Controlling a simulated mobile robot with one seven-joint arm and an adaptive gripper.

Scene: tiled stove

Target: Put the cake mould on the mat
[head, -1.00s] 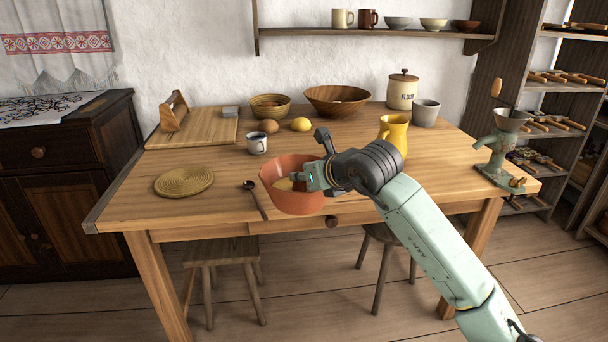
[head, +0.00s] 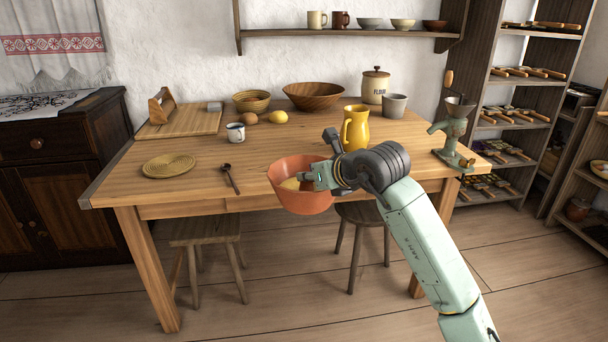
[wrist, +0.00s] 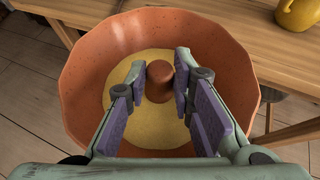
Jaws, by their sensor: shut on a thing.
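The cake mould (head: 305,201) is a terracotta bowl with a yellowish inner floor and a central post. In the wrist view, the mould (wrist: 85,75) fills the middle, and its post (wrist: 159,82) stands between the two finger pads. My gripper (wrist: 158,85) is shut on this post, and in the head view my gripper (head: 306,182) reaches into the mould. The mould is held roughly level at the table's front edge, overlapping that edge in the picture. The mat (head: 168,166), round and woven, lies bare on the table's left front part.
A dark spoon (head: 230,178) lies between mat and mould on the table (head: 205,190). An enamel mug (head: 236,132), a lemon (head: 278,118) and a yellow jug (head: 355,128) stand farther back. A grinder (head: 452,135) is at the right end. Stools (head: 207,233) stand below.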

